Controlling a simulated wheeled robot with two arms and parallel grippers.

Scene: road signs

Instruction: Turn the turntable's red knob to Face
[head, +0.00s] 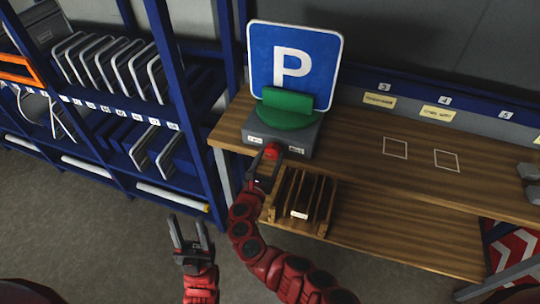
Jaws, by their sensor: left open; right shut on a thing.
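The turntable (281,138) is a grey box with a green round top and green holder, standing at the left end of the wooden bench. A blue parking sign (294,66) with a white P stands upright in the holder. The red knob (272,151) is on the turntable's front face, between two small white labels too small to read. My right gripper (266,161) is shut on the red knob, its fingers partly covering it. My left gripper (190,236) is open and empty, low in front of the shelf, away from the turntable.
A wooden slotted rack (322,230) stands at the bench front, right beside my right arm. A blue shelf (186,95) with several sign blanks is on the left. The wooden bench (385,190) has free room in the middle, with two white outlined squares. Grey pieces (531,172) lie far right.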

